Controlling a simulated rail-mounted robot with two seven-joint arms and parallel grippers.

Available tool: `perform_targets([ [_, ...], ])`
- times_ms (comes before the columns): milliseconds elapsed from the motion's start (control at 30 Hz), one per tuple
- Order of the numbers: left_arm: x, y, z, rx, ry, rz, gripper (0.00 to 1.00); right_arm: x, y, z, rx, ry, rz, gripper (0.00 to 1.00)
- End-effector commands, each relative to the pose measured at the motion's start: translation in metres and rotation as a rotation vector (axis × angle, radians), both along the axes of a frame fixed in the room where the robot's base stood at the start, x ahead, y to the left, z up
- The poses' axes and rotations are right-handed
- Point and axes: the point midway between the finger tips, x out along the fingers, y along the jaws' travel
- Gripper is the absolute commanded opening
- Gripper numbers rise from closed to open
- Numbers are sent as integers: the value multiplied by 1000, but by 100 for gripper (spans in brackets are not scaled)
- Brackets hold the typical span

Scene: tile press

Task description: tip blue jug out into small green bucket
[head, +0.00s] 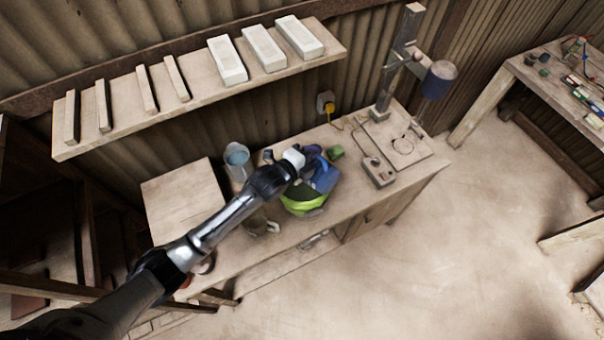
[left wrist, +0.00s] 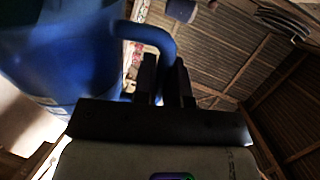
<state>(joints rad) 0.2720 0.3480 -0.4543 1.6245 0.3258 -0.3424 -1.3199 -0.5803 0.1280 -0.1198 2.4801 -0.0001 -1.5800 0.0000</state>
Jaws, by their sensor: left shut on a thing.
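The blue jug (head: 325,177) is held over the small green bucket (head: 303,204) on the workbench. It looks tilted, but its mouth and contents are not clear. In the left wrist view the jug's blue body (left wrist: 60,55) fills the left side, with its curved handle reaching to the fingers. My left gripper (head: 304,158) is shut on the handle; its dark fingers (left wrist: 167,82) show in the left wrist view. The bucket has a bright green outer wall and a dark interior, partly hidden by the jug and gripper. My right gripper is in neither view.
A light-blue vessel (head: 237,158) stands behind my left arm, and a greyish vessel (head: 262,223) in front of it. A small green block (head: 335,151), a control box (head: 378,172) and a press stand (head: 385,85) are to the right. A shelf (head: 195,92) with tiles hangs above.

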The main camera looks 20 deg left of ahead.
Motion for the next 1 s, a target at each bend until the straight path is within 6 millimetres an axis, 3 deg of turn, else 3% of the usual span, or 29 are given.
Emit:
perform_targets([
  [33, -7, -17, -6, 48, -21, -3, 0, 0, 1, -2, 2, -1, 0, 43],
  [133, -13, -32, -14, 173, -72, -1, 0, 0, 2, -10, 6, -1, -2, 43],
  [467, -17, -43, -20, 279, -114, -2, 0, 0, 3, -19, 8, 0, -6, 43],
  [800, -32, -78, -37, 437, -178, -2, 0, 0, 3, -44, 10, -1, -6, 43],
  [1000, -37, -92, -32, 576, -232, -3, 0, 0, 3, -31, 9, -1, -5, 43],
])
